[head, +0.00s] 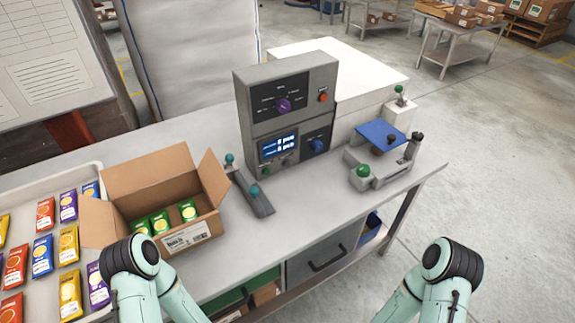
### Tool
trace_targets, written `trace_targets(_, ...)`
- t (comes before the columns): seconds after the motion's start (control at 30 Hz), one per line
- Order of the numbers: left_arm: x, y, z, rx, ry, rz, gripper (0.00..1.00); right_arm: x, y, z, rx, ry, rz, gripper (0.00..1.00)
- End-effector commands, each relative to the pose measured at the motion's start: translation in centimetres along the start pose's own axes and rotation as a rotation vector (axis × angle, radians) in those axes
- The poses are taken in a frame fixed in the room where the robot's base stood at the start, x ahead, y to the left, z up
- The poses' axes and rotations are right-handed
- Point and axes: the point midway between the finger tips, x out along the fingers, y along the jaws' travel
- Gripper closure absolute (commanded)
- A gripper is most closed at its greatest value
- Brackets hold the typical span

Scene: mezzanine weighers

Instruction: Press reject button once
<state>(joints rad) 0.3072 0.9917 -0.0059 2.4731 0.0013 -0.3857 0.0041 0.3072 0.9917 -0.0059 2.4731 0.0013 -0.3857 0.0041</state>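A grey control box (249,97) stands upright on the table. Its upper panel has a purple dial (284,105) and an orange-red button (323,97) at the right. Its lower panel has a lit blue display (278,146), a blue knob (317,145) and small greenish controls (267,170) under the display. The labels are too small to read, so I cannot tell which control is the reject button. My two arms show at the bottom left and bottom right, apart from the box. Neither gripper is in view.
An open cardboard box (188,238) with green packets stands left of the control box, beside a white tray (70,173) of colored packets. A dark lever fixture (251,193) lies before the control box. A weigher with a blue plate (381,134) stands right. The front tabletop is clear.

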Motion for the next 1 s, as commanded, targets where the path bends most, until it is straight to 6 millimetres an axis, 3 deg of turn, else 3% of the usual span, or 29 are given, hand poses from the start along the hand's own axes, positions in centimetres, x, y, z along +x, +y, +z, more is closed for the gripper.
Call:
trace_targets(0.03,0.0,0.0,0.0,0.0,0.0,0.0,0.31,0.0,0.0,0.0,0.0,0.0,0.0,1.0)
trace_targets(0.2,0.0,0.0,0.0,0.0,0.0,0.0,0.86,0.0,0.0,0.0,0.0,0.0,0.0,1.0)
trace_targets(0.23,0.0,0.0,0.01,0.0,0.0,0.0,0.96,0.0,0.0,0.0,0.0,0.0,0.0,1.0)
trace_targets(0.27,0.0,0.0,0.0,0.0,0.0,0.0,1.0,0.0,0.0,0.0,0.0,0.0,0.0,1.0)
trace_targets(1.0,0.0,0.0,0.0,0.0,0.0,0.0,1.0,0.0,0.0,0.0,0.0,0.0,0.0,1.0)
